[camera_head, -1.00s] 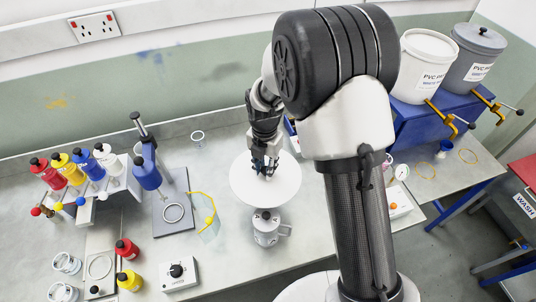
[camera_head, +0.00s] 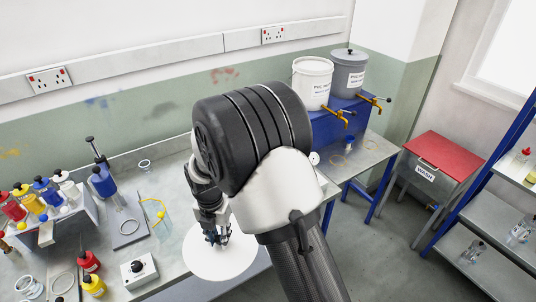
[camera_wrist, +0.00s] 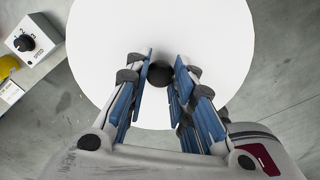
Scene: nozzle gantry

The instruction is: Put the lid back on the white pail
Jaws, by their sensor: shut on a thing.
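The lid is a wide white disc (camera_head: 222,252) with a black knob (camera_wrist: 159,73) at its centre. My gripper (camera_head: 217,238) is shut on the knob and carries the lid roughly level at the bench's front edge. In the wrist view my gripper (camera_wrist: 163,66) has its blue-padded fingers on both sides of the knob. The white pail (camera_head: 311,88) stands at the back right on a blue stand, beside the grey pail. No knob shows on it, and its top looks open. My gripper and the lid are well to the front left of it.
The grey pail (camera_head: 348,73) has a dark-knobbed lid. Brass taps (camera_head: 338,113) jut from the blue stand (camera_head: 325,128). A red-topped wash bin (camera_head: 448,158) and a blue-framed rack (camera_head: 475,205) stand right. Coloured bottles and a control box (camera_head: 139,269) sit on the bench.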

